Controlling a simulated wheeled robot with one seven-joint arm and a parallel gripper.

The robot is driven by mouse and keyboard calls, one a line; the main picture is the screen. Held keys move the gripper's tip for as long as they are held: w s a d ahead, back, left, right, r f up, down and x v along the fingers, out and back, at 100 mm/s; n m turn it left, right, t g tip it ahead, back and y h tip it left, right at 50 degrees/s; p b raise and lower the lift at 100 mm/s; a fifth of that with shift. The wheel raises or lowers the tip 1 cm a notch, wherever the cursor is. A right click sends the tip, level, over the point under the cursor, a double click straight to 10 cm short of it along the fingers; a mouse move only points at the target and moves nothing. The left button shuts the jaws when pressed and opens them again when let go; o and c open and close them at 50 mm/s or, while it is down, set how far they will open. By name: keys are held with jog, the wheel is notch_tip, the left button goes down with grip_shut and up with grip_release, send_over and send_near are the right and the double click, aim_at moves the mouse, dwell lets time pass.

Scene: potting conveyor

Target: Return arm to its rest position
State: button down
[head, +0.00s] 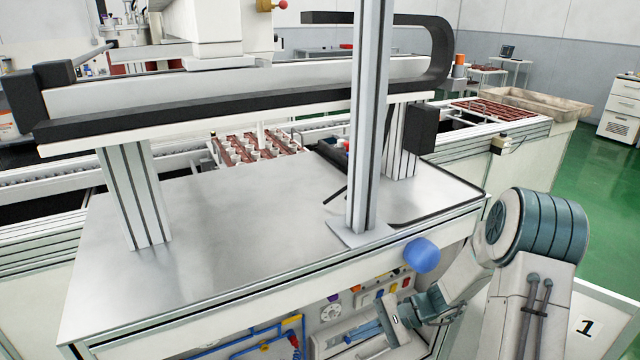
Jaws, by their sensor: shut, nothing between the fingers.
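My arm, white with blue-grey joint covers, is folded at the right side of the head view. Its forearm slopes down to the left in front of the metal table (230,225). My gripper (362,332) is low in the middle, in front of the cabinet under the table top. It is small and partly lost against the panel parts behind it. It is shut, and I see nothing held in it.
A metal post (366,120) and a blue knob (422,255) stand close to my arm. A gantry beam (240,95) spans the table. Behind it are a conveyor (470,140) and a tray of pots (255,150). Green floor (600,190) is clear at right.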

jog(key=s+d+r+n+t+h+p, duration=0.1)
jog(key=s+r+n+h+p, duration=0.2)
jog(key=r, duration=0.8)
jog(key=s+d+r+n+t+h+p, duration=0.1)
jog(key=s+r+h+p, duration=0.4)
jog(key=r, duration=0.7)
jog(key=s+d+r+n+t+h+p, duration=0.1)
jog(key=s+d+r+n+h+p, duration=0.2)
jog(key=s+r+n+p, duration=0.3)
jog(key=s+r+h+p, duration=0.1)
jog(key=s+r, duration=0.3)
jog(key=r, duration=0.2)
jog(key=shift+s+d+p, duration=0.15)
jog(key=shift+s+p, duration=0.1)
jog(key=shift+p, duration=0.15)
jog(key=shift+r, duration=0.1)
